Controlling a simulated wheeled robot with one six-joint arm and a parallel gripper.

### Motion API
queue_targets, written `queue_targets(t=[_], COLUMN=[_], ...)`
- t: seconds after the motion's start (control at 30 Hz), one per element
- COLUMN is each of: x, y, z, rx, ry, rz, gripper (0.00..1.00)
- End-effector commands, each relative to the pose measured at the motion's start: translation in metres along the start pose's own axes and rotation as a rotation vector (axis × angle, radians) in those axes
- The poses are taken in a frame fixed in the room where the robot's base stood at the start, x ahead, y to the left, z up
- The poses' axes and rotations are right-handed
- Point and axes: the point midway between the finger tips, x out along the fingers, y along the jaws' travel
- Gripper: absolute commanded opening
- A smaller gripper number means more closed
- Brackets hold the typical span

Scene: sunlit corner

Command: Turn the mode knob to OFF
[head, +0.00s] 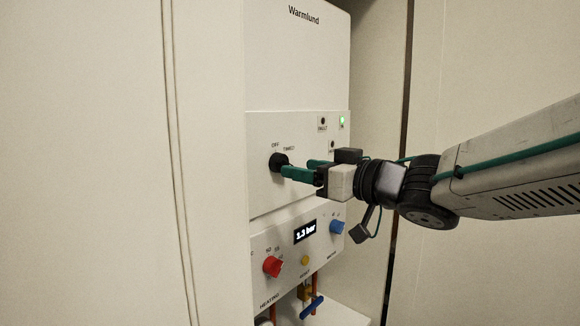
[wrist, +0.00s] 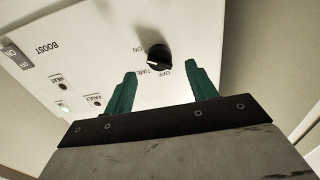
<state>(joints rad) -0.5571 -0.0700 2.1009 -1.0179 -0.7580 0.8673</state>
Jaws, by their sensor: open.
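The mode knob (head: 279,162) is black and round, on the white front panel of the Warmlund boiler (head: 298,60). In the wrist view the knob (wrist: 158,57) has a pale pointer mark on its left side, and ON, TIMED and OFF labels lie around it. The pointer seems to lie between ON and TIMED, but I cannot tell exactly. My gripper (head: 296,168) is open, its green fingers reaching toward the knob. In the wrist view my gripper (wrist: 161,68) has its fingertips apart on both sides of the knob, just short of it; I see no contact.
Below are a red knob (head: 272,266), a blue knob (head: 337,227), a pressure display (head: 305,232) and a yellow button (head: 305,260). A green lamp (head: 342,121) is lit at upper right. A blue-handled valve (head: 311,306) hangs underneath. Cabinet walls stand close on both sides.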

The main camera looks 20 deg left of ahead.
Motion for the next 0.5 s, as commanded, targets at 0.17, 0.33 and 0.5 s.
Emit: queue_targets(t=[0.17,0.33,0.5], x=[0.029,0.044,0.047], y=[0.0,0.001,0.001], z=[0.001,0.0,0.0], rx=[0.001,0.0,0.0], ry=[-0.001,-0.001,-0.001], rz=[0.0,0.002,0.004], gripper=[0.57,0.57,0.57])
